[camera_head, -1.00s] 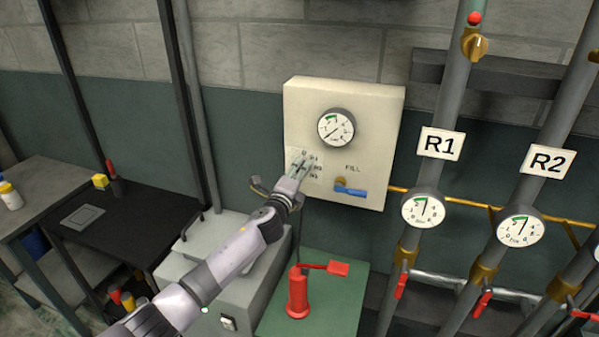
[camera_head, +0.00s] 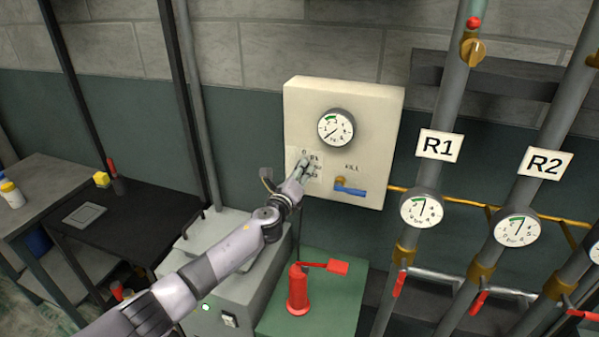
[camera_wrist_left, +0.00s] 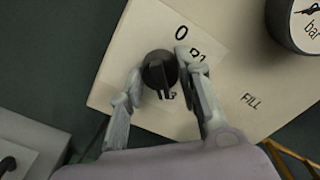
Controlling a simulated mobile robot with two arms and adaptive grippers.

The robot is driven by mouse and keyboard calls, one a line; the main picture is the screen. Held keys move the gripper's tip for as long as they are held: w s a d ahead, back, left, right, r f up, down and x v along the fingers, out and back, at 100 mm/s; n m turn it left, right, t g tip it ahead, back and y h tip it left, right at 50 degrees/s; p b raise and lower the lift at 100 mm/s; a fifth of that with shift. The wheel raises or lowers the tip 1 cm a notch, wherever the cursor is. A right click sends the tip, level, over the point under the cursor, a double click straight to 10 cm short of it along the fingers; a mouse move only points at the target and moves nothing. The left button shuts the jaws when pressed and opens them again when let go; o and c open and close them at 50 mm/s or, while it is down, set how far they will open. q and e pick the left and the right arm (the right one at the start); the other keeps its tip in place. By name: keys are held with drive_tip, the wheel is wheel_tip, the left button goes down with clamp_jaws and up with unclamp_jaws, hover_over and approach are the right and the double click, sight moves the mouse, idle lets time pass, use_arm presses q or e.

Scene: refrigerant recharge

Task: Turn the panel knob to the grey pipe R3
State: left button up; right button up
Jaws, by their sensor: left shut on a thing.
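The cream wall panel (camera_head: 370,108) carries a round gauge and a white label plate. In the left wrist view the black panel knob (camera_wrist_left: 159,70) sits on the plate (camera_wrist_left: 150,30). "0" and "R1" are readable there; the lower marks are partly hidden, and I cannot tell which one the knob points to. My left gripper (camera_head: 305,168) is at the knob, and its fingers (camera_wrist_left: 158,66) are closed around the knob's two sides. In the head view the gripper hides the knob. My right gripper is out of view. No R3 pipe label shows.
A blue-handled FILL valve (camera_head: 350,190) is right of the gripper on the panel. Pipes labelled R1 (camera_head: 440,145) and R2 (camera_head: 546,162) stand further right. A red bottle jack (camera_head: 298,290) stands on a green top below. A black table (camera_head: 150,215) is at left.

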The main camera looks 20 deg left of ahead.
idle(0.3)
use_arm(q)
drive_tip(key=o, duration=1.1)
drive_tip(key=shift+o, duration=0.3)
drive_tip(key=s, duration=1.2)
drive_tip(key=shift+a, duration=0.2)
